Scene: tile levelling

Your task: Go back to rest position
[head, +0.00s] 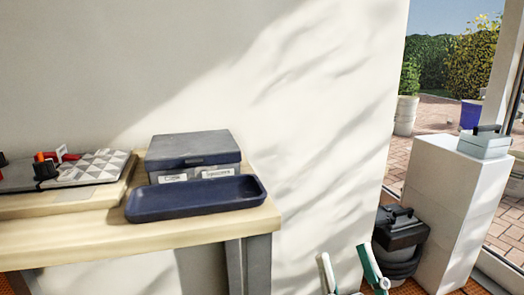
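My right gripper (346,256) shows at the bottom edge of the head view, right of the workbench. Its two white and teal fingers stand apart with nothing between them. It is clear of the bench and touches nothing that I can see. My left gripper is not in view. On the wooden workbench (200,228), tiles lie on a board at the left, among them a grey and white patterned tile (98,167). A black and orange levelling piece (44,168) stands beside it, with a red item (69,157) behind.
A dark lidded box (192,147) with labelled compartments stands at the back of the bench, behind an empty-looking dark blue tray (196,198). At the right, a white plinth (448,210) carries a pale case (484,145). A dark canister-like machine (398,237) sits beside the plinth.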

